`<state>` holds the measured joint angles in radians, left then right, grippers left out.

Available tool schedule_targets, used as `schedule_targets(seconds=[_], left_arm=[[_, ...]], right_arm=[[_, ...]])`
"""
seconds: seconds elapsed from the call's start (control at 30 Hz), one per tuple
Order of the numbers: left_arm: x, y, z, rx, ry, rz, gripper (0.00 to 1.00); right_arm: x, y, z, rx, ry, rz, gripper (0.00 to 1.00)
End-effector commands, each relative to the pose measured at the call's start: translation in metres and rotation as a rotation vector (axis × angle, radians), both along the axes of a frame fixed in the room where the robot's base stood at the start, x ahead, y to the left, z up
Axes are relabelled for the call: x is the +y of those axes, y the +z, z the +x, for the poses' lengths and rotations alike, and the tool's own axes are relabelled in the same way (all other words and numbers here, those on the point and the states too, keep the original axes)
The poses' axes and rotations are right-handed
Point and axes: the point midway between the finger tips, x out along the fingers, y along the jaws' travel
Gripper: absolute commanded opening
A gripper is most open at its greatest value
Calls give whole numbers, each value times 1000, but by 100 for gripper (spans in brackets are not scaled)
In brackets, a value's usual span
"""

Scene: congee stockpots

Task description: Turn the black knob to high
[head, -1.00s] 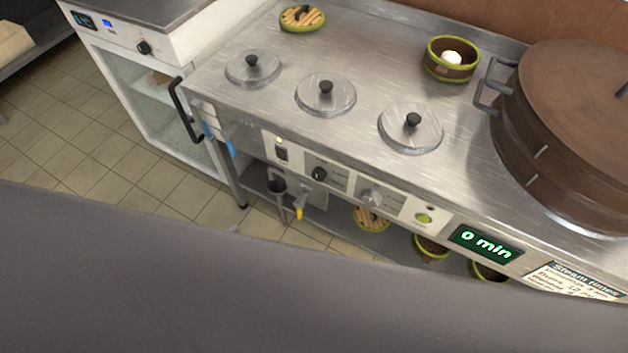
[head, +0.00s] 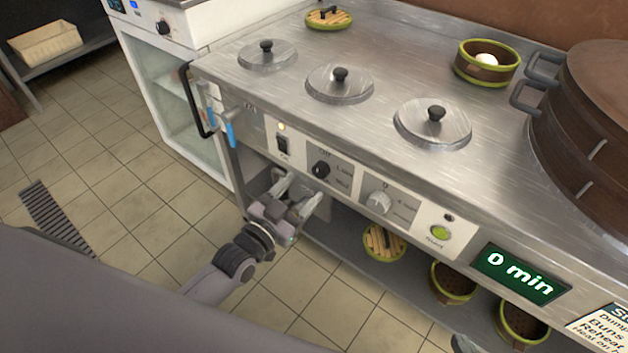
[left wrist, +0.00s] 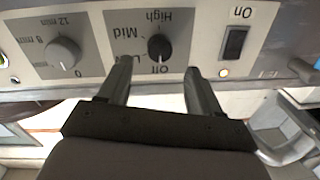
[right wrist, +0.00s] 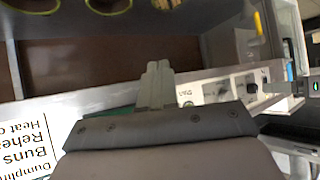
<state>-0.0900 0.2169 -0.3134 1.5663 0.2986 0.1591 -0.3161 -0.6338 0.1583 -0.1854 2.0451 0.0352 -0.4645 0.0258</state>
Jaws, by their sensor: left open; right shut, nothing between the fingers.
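The black knob (head: 321,169) is on the front panel of the steel stockpot counter. My left gripper (head: 300,190) is just in front of and below the knob, open. In the left wrist view its fingers (left wrist: 158,72) are apart, either side of the Off label, with the knob beyond the tips and nothing between them. My right gripper (right wrist: 157,68) is shut and empty, near the counter's front.
A power switch (head: 283,145) and a grey timer knob (head: 379,202) flank the black knob. Further right are a green button (head: 440,233) and a display (head: 519,273) reading 0 min. A lower shelf (head: 345,232) holds steamer baskets. Blue-handled taps (head: 230,133) stick out at the left.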

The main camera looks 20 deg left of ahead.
Motion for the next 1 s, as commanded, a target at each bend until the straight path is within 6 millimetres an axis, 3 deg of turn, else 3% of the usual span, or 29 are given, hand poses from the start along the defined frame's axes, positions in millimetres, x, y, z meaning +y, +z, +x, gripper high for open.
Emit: schedule_targets(seconds=[0.33, 0.77, 0.83, 0.93, 0.97, 1.0], left_arm=[[-14, 0, 43, 0, -1, -2, 64], [-16, 0, 52, 2, -1, -2, 64], [-16, 0, 52, 2, -1, -2, 48], [-16, 0, 52, 2, -1, -2, 15], [-16, 0, 52, 2, -1, -2, 8], [-16, 0, 52, 2, -1, -2, 8]], right_arm=[[4, -8, 1, -4, 1, 4, 0], [7, 0, 6, -24, 8, 8, 0], [7, 0, 6, -23, 9, 7, 0], [7, -1, 6, -23, 9, 9, 0], [7, -1, 6, -23, 9, 9, 0], [7, -1, 6, -22, 9, 9, 0]])
